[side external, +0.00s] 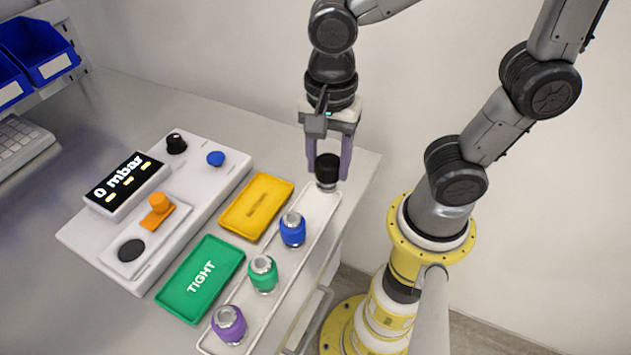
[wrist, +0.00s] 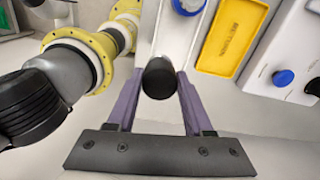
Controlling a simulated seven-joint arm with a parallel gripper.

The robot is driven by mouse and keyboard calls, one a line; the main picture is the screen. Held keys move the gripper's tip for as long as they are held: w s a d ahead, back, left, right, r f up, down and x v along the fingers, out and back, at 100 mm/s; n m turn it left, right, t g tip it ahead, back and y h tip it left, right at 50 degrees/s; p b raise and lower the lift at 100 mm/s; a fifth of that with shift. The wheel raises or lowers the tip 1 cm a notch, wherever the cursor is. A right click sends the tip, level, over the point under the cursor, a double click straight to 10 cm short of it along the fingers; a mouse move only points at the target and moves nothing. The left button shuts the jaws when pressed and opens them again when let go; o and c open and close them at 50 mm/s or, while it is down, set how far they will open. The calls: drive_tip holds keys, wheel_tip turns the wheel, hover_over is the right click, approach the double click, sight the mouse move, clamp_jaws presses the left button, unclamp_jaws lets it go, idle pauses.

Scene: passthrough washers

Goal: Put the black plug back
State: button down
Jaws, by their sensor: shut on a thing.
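The black plug (side external: 327,168) has a dark cap and a silvery lower part. It is upright at the far end of the long white tray (side external: 320,205). My gripper (side external: 328,172) is shut on the black plug, with a purple finger on each side of it. In the wrist view the plug's round black top (wrist: 159,78) shows between the fingers. I cannot tell whether its base touches the tray. A blue plug (side external: 293,229), a green plug (side external: 263,273) and a purple plug (side external: 229,324) stand in a row along the same tray.
A yellow tray (side external: 257,206) and a green tray marked TIGHT (side external: 201,279) lie left of the plug row. Blue bins (side external: 38,50) are at the back left.

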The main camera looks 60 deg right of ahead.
drive_tip(key=shift+w+a+f, duration=0.2)
drive_tip(key=shift+w+f, duration=0.15)
drive_tip(key=shift+f, duration=0.15)
drive_tip(key=shift+w+a+f, duration=0.15)
drive_tip(key=shift+w+f, duration=0.2)
drive_tip(key=shift+f, duration=0.15)
drive_tip(key=shift+w+a+f, duration=0.1)
drive_tip(key=shift+w+f, duration=0.1)
drive_tip(key=shift+f, duration=1.5)
drive_tip(key=shift+f, duration=0.15)
drive_tip(key=shift+c, duration=1.5)
unclamp_jaws()
